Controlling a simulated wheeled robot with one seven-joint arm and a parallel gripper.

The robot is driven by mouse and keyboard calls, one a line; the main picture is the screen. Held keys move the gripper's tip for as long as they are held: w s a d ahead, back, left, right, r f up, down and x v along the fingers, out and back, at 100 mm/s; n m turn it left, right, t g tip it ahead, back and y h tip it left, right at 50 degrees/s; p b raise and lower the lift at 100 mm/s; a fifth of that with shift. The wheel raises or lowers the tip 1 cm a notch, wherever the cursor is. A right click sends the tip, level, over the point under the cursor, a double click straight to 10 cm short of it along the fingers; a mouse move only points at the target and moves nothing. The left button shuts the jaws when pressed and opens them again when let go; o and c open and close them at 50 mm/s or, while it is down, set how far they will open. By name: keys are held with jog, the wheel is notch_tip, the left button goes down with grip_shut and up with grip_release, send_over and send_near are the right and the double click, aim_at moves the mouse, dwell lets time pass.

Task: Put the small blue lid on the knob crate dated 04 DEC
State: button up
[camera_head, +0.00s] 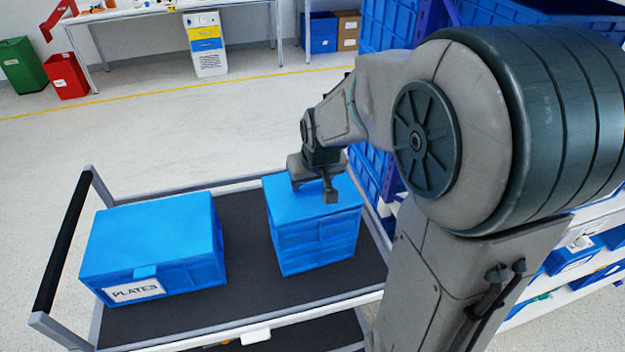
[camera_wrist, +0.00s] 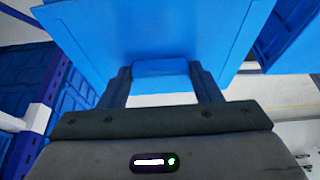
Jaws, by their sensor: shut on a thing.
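The small blue lid (camera_head: 283,204) lies flat over the smaller blue crate (camera_head: 318,246) on the right of the cart. My gripper (camera_head: 312,192) is at the lid and partly covers it. In the wrist view my gripper (camera_wrist: 161,84) has its fingers on either side of a blue tab on the lid (camera_wrist: 160,30), shut on it. The lid looks in line with the crate, but I cannot tell whether it is fully seated. No date label shows on the crate's visible sides.
A larger lidded blue crate marked PLATES (camera_head: 150,245) stands on the left of the dark cart top (camera_head: 240,290). The cart has a black handle (camera_head: 62,240) at left. Blue shelving (camera_head: 372,170) stands close behind on the right. A bare gap separates the crates.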

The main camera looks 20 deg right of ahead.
jog(key=shift+f+b, duration=0.55)
jog(key=shift+b, duration=0.25)
dwell(0.9)
jog(key=o, duration=1.1)
jog(key=v, duration=1.3)
jog(key=shift+m+g, duration=0.3)
jog(key=shift+g, duration=0.4)
jog(key=s+f, duration=0.2)
jog(key=s, duration=0.2)
jog(key=s+f, duration=0.3)
jog(key=s, duration=0.1)
jog(key=s+f+b, duration=0.1)
jog(key=s+f, duration=0.2)
jog(key=s, duration=0.2)
jog(key=shift+s, duration=0.1)
